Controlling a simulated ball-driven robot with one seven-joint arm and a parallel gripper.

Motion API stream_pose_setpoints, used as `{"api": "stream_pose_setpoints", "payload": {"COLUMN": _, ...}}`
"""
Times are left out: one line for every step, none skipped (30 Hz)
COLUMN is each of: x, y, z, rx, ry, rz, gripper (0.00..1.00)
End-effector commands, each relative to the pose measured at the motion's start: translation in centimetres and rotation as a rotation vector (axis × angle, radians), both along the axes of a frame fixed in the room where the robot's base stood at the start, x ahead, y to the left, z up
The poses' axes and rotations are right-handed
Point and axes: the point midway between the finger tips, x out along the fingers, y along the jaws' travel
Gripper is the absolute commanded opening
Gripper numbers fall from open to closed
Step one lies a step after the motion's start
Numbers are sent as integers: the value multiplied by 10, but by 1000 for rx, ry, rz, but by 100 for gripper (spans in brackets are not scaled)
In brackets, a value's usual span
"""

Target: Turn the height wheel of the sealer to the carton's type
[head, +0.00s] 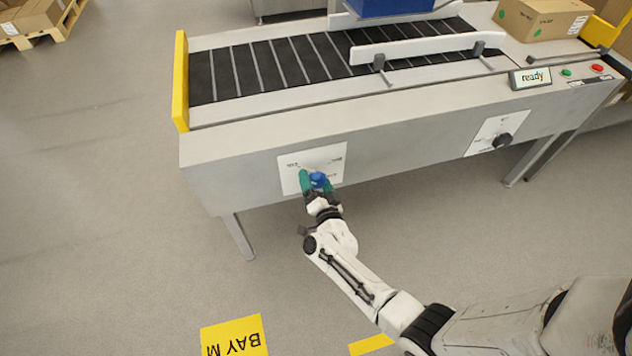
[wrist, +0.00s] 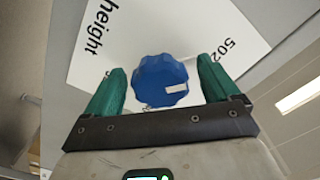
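The height wheel is a blue scalloped knob (wrist: 158,80) with a white mark toward its lower right in the wrist view. It sits on a white plate (wrist: 98,62) reading "height" and "502" there; other labels are hidden or too small to read. In the head view the wheel (head: 319,180) shows on the sealer's front panel (head: 232,171). My gripper (wrist: 160,65) is open, its two green fingers on either side of the wheel with narrow gaps showing. It also shows in the head view (head: 316,177). A brown carton (head: 541,17) with green dots stands at the sealer's far right.
A second plate with a black knob (head: 503,140) is on the panel's right. A "ready" display (head: 532,78), a green button (head: 566,72) and a red button (head: 597,67) are above it. A roller belt (head: 270,65) runs along the top.

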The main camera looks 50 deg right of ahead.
Motion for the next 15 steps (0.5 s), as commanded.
{"api": "stream_pose_setpoints", "payload": {"x": 0, "y": 0, "z": 0, "rx": 0, "ry": -1, "rz": -1, "gripper": 88}}
{"api": "stream_pose_setpoints", "payload": {"x": 0, "y": -1, "z": 0, "rx": -1, "ry": -1, "rz": -1, "gripper": 88}}
{"api": "stream_pose_setpoints", "payload": {"x": 0, "y": -1, "z": 1, "rx": -1, "ry": -1, "rz": -1, "gripper": 88}}
{"api": "stream_pose_setpoints", "payload": {"x": 0, "y": -1, "z": 1, "rx": -1, "ry": -1, "rz": -1, "gripper": 88}}
{"api": "stream_pose_setpoints", "payload": {"x": 0, "y": -1, "z": 1, "rx": -1, "ry": -1, "rz": -1, "gripper": 88}}
{"api": "stream_pose_setpoints", "payload": {"x": -1, "y": 0, "z": 1, "rx": -1, "ry": -2, "rz": -2, "gripper": 88}}
{"api": "stream_pose_setpoints", "payload": {"x": -2, "y": 0, "z": 1, "rx": -1, "ry": -1, "rz": -1, "gripper": 88}}
{"api": "stream_pose_setpoints", "payload": {"x": -3, "y": 1, "z": 1, "rx": 0, "ry": -1, "rz": -2, "gripper": 88}}
{"api": "stream_pose_setpoints", "payload": {"x": -6, "y": 3, "z": 1, "rx": 0, "ry": -1, "rz": -2, "gripper": 88}}
{"api": "stream_pose_setpoints", "payload": {"x": -8, "y": 5, "z": 1, "rx": 0, "ry": 0, "rz": -1, "gripper": 88}}
{"api": "stream_pose_setpoints", "payload": {"x": -12, "y": 7, "z": 1, "rx": 0, "ry": 0, "rz": -1, "gripper": 88}}
{"api": "stream_pose_setpoints", "payload": {"x": -17, "y": 10, "z": 1, "rx": 0, "ry": 1, "rz": -1, "gripper": 88}}
{"api": "stream_pose_setpoints", "payload": {"x": -21, "y": 13, "z": 1, "rx": 0, "ry": 2, "rz": 0, "gripper": 88}}
{"api": "stream_pose_setpoints", "payload": {"x": -26, "y": 16, "z": 2, "rx": 0, "ry": 1, "rz": -1, "gripper": 88}}
{"api": "stream_pose_setpoints", "payload": {"x": -33, "y": 21, "z": 1, "rx": 0, "ry": 1, "rz": -1, "gripper": 88}}
